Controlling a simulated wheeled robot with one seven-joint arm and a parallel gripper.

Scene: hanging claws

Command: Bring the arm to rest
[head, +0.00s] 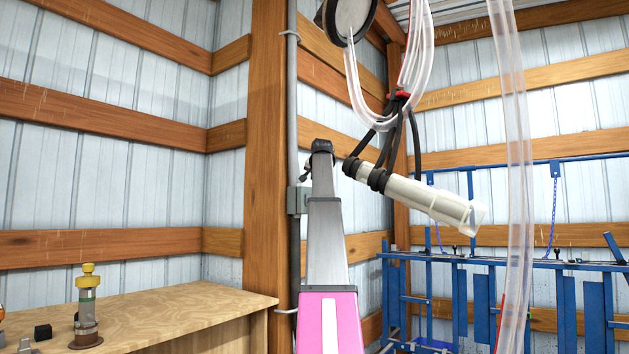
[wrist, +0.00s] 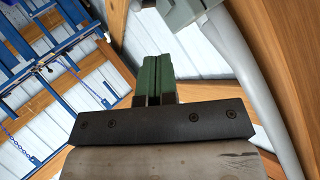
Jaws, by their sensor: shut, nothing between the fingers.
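My arm (head: 326,245), pink below and grey above, rises in the middle of the head view to a dark end near the wooden corner post. In the wrist view my gripper (wrist: 155,80) shows two green fingers pressed together, with nothing between them. The fingers are not distinct in the head view.
A white cylindrical claw (head: 425,200) hangs tilted from black straps and clear tubes (head: 515,120), just right of my arm's end. A grey conduit (head: 292,120) runs up the post (head: 265,180). A wooden bench (head: 170,310) stands lower left, with a yellow-topped fitting (head: 87,300). A blue rack (head: 480,290) stands right.

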